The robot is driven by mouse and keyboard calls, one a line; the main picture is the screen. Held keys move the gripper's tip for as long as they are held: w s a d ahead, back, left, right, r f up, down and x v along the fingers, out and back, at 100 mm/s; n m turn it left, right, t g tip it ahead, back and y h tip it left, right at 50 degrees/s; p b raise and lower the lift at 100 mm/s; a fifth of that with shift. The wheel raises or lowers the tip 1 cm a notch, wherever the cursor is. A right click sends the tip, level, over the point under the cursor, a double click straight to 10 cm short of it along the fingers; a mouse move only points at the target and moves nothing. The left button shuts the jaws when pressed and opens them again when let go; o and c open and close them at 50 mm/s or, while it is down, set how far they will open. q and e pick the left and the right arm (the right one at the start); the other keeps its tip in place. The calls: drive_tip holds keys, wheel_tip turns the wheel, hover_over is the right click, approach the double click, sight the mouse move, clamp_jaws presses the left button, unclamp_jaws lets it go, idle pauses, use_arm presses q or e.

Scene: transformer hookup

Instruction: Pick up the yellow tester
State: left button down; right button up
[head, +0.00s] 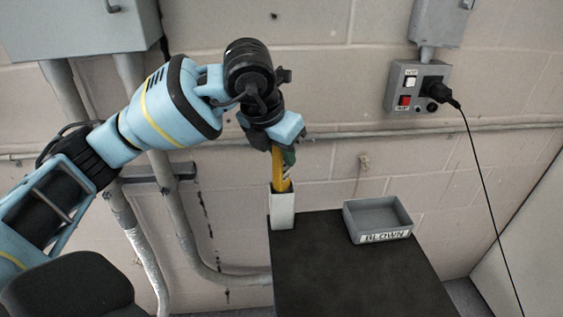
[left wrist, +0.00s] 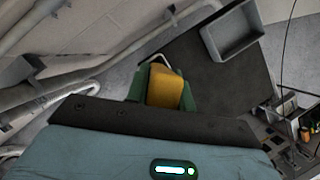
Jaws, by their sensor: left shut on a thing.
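The yellow tester (head: 281,174) stands upright with its lower part inside a white holder (head: 282,211) at the left edge of the dark table. My left gripper (head: 284,150) is above the holder and shut on the top of the tester. In the left wrist view the tester (left wrist: 165,87) sits between the green fingertips (left wrist: 160,90). A bit of the white holder's rim (left wrist: 156,60) shows behind it. The tester's lower end is hidden by the holder. My right gripper is not in view.
A grey tray (head: 378,219) labelled BLOWN stands on the dark table (head: 350,270), right of the holder. A grey wall box (head: 417,87) holds a black plug with a hanging cable (head: 487,190). Pipes run along the wall behind my left arm. The table's front is clear.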

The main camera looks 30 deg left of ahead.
use_arm(q)
wheel_tip(320, 180, up, 10)
idle(0.6)
